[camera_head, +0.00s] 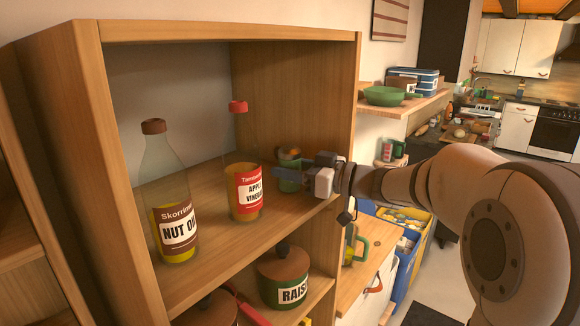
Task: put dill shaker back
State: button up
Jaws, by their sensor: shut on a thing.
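The dill shaker appears to be the small green jar (290,184) with an orange-brown top, at the right of the upper shelf in the wooden cabinet; its label is not readable from here. My gripper (287,174) reaches in from the right and is shut on this jar, with a dark finger across its front. The jar looks upright, at or just above the shelf board (215,262); I cannot tell whether it touches the board.
A nut oil bottle (177,230) stands further left. The cabinet's right side panel (335,110) is close to my gripper. A raisin pot (284,275) is on the shelf below. A green bowl (384,96) sits on a wall shelf.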

jog(key=shift+f, duration=0.2)
jog(key=o, duration=1)
jog(key=shift+r, duration=0.15)
jog(key=shift+d, duration=0.2)
jog(key=b+v, duration=0.2)
jog(key=v, duration=0.9)
jog(key=shift+s+d+b, duration=0.25)
jog(key=shift+b, duration=0.1)
jog(key=shift+r, duration=0.15)
